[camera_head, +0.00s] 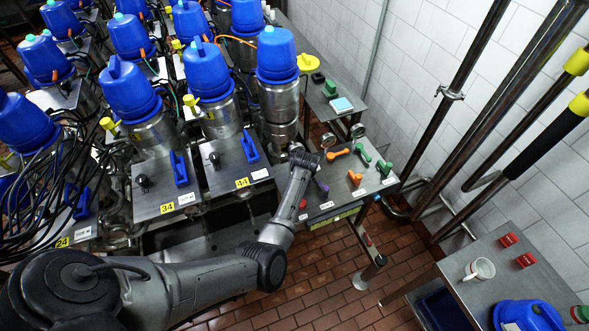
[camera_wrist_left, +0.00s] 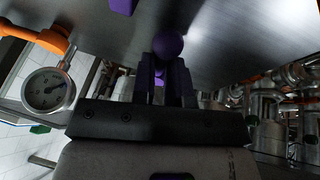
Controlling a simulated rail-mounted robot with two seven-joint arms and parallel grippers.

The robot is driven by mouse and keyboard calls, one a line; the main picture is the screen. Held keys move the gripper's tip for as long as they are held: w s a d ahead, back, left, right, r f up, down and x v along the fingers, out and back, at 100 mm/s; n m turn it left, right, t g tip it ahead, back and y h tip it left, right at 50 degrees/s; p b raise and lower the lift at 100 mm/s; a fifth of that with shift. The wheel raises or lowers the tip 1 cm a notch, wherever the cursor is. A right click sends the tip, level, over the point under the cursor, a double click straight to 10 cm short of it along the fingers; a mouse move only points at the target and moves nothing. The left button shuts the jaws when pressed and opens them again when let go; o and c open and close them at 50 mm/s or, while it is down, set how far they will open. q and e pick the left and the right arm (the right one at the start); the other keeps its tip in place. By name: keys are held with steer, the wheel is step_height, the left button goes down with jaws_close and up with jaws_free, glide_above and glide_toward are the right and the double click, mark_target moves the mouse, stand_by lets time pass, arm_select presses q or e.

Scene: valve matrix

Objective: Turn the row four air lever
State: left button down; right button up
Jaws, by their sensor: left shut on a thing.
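A steel side panel (camera_head: 345,192) carries colored levers. A purple lever (camera_head: 322,187) shows at its left side, partly hidden by my left arm. In the left wrist view a purple ball knob (camera_wrist_left: 168,44) sits between the fingertips of my left gripper (camera_wrist_left: 166,74), which is shut on it. Another purple piece (camera_wrist_left: 124,5) shows at the top edge there; I cannot tell whether it is the same lever. In the head view my left gripper (camera_head: 306,158) is at the panel's back left edge, its fingers hard to see. My right gripper is not in view.
Orange levers (camera_head: 338,153) and green levers (camera_head: 363,152) stand close on the panel. A pressure gauge (camera_wrist_left: 47,90) and an orange lever (camera_wrist_left: 38,36) are near my left gripper. Blue-topped canisters (camera_head: 278,55) fill the left; a table with a white mug (camera_head: 481,269) stands right.

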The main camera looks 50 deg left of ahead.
arm_select(q)
steer(key=shift+r, duration=0.1)
stand_by(0.5)
steer(key=c, duration=1.4)
jaws_free()
steer(key=v, duration=1.3)
steer(key=shift+s+r, duration=0.3)
steer(key=shift+m, duration=0.4)
